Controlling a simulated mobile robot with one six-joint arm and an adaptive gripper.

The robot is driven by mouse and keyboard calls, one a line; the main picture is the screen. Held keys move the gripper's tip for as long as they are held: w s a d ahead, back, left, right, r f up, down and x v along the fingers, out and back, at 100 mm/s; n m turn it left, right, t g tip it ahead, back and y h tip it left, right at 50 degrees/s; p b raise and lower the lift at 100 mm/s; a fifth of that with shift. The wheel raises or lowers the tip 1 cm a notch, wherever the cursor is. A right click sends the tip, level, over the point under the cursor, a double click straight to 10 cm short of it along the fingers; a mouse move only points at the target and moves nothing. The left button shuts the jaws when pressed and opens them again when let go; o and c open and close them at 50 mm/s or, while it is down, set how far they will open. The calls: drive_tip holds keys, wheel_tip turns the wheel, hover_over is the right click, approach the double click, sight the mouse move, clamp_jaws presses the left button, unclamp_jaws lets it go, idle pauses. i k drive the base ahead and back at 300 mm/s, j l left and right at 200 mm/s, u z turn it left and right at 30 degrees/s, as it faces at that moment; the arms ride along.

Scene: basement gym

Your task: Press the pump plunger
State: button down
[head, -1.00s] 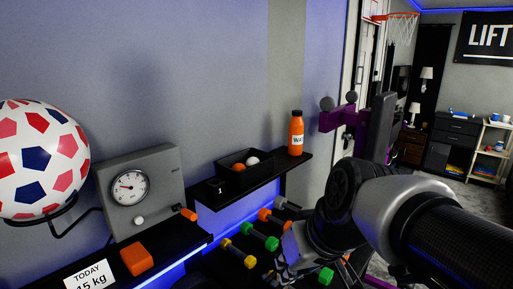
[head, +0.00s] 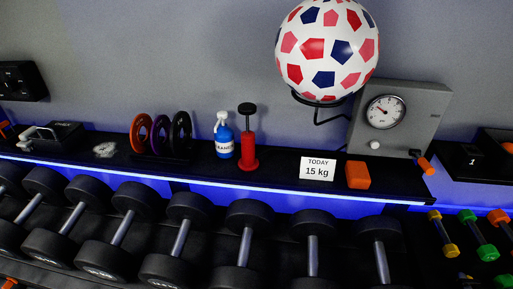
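A small red hand pump (head: 248,153) stands upright on the black shelf (head: 275,181). Its dark plunger (head: 247,112) sticks up from the top, with a flat dark knob raised above the red body. A blue bottle (head: 224,142) with a white top stands just left of the pump. My gripper and arm are out of view in the current head picture.
A card reading "TODAY 15 kg" (head: 318,169) and an orange block (head: 357,175) stand right of the pump. Upright discs (head: 159,134) are to the left. Dumbbells (head: 246,236) fill the rack below.

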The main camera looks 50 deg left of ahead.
sight(247, 109)
drive_tip(key=k+u, duration=0.1)
drive_tip(key=u, duration=1.95)
